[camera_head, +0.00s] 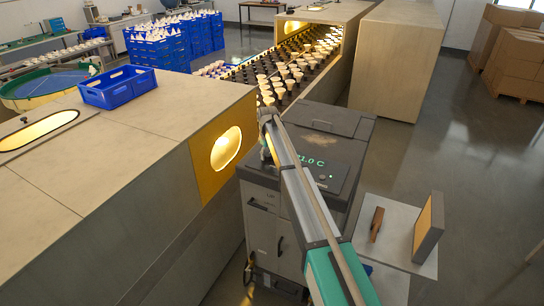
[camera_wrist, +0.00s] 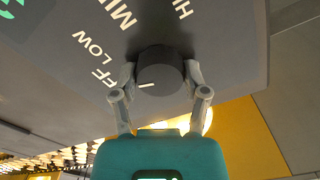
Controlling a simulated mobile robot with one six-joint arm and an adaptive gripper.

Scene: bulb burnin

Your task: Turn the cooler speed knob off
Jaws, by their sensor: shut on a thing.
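The cooler speed knob (camera_wrist: 160,72) is a dark round knob with a short white mark, on a grey panel in the wrist view. My gripper (camera_wrist: 160,80) is shut on it, one finger on each side. The labels around it read LOW (camera_wrist: 88,42), part of MID (camera_wrist: 120,14), HI (camera_wrist: 182,8) and FF, whose first letter I cannot make out by the left finger. The mark points left and slightly down, on the OFF side. In the head view the grey cooler (camera_head: 262,222) stands under my arm.
A green display (camera_head: 313,162) shows on the cooler top. Left is a long beige housing (camera_head: 150,125) with a yellow-lit opening (camera_head: 226,149). Behind, a conveyor of bulbs (camera_head: 290,72) enters another housing. A pale side table (camera_head: 392,235) holds a brown panel (camera_head: 428,229).

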